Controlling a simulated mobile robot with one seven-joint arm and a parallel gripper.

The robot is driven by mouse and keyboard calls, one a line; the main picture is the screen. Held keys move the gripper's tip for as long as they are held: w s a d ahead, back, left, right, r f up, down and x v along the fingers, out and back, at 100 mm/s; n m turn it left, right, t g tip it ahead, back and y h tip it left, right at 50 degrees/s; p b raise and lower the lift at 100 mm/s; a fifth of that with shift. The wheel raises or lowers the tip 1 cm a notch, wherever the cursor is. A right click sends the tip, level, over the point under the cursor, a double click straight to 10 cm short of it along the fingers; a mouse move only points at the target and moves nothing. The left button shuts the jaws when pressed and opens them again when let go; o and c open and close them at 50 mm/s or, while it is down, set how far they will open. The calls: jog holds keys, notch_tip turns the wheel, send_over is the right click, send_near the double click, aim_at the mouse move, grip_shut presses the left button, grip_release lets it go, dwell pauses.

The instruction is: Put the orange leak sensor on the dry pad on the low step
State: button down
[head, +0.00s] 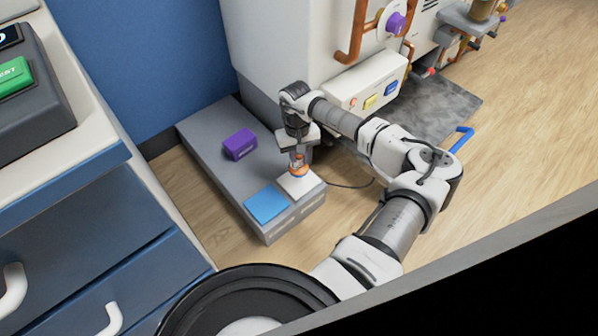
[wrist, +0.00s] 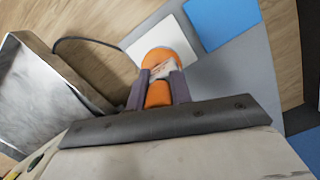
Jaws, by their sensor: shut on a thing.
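The orange leak sensor (head: 298,170) is between the fingers of my gripper (head: 298,158) in the head view. In the wrist view my gripper (wrist: 160,88) is shut on the orange sensor (wrist: 158,94). The sensor is over the white pad (head: 301,185), which also shows in the wrist view (wrist: 160,40). I cannot tell whether the sensor touches the pad. The white pad lies on the grey low step (head: 217,172), near its front right end. A blue pad (head: 267,204) lies beside it on the step.
A purple box (head: 239,144) stands on the step behind the pads. A white cabinet (head: 290,50) with copper pipes stands behind the step. A blue drawer unit (head: 90,240) is at the left. A dark cable (head: 350,184) runs on the wooden floor.

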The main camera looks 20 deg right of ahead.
jog(key=shift+f+b, duration=0.8)
jog(key=shift+f, duration=1.85)
jog(key=shift+f, duration=0.15)
jog(key=c, duration=1.3)
grip_release()
jog(key=shift+o, duration=0.2)
jog(key=r+p, duration=0.1)
jog(key=r, duration=0.3)
jog(key=w+r+p, duration=0.1)
jog(key=r+p, duration=0.1)
jog(key=r, duration=0.2)
jog(key=r+p, duration=0.1)
jog(key=r, duration=0.3)
jog(key=shift+w+r, duration=0.1)
jog(key=shift+w, duration=0.15)
